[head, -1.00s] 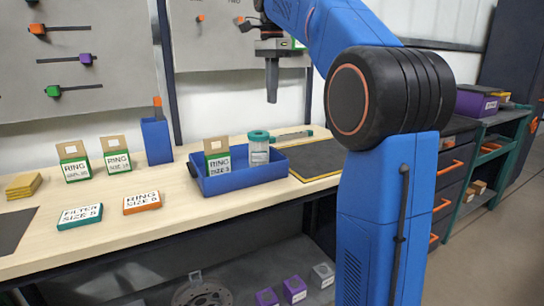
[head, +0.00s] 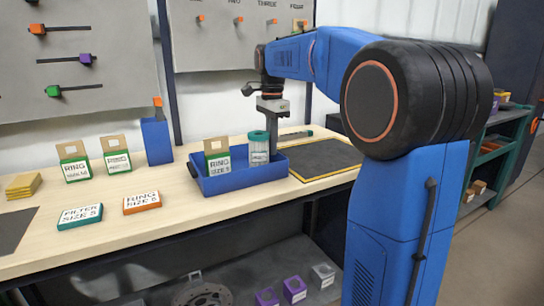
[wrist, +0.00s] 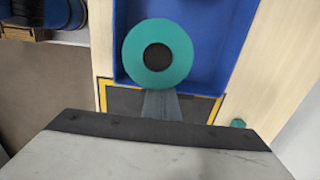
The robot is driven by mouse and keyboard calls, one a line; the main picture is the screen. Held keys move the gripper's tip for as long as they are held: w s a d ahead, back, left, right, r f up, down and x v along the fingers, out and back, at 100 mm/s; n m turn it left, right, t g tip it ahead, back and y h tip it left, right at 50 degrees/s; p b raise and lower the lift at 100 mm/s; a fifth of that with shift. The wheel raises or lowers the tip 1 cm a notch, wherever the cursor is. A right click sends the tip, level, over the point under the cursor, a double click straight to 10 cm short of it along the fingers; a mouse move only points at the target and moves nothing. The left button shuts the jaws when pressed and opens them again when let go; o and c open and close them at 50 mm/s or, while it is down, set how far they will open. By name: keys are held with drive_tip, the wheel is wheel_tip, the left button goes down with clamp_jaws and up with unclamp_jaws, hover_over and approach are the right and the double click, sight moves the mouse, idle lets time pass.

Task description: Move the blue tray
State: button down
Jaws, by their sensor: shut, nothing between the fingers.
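The blue tray (head: 232,183) stands on the wooden bench. It holds a green ring box with a brown card back (head: 217,160) and a clear jar with a teal lid (head: 259,149). My gripper (head: 272,150) points down close to the jar, its fingers together and empty; the jar and tray hide part of the fingertips. In the wrist view the tray (wrist: 222,40) lies at the top, with the jar's round teal lid (wrist: 135,62) near its edge. My fingers (wrist: 162,106) show just below that lid, over the dark mat; whether they touch the tray is unclear.
A dark mat with a yellow border (head: 325,158) lies right of the tray. Left are two ring boxes (head: 74,168), a teal filter box (head: 80,217), an orange ring box (head: 142,203) and a tall blue bin (head: 157,142). Purple boxes (head: 294,288) sit on the lower shelf.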

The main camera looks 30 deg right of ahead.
drive_tip(key=shift+f, duration=1.85)
drive_tip(key=d, duration=3.3)
drive_tip(key=shift+d, duration=0.2)
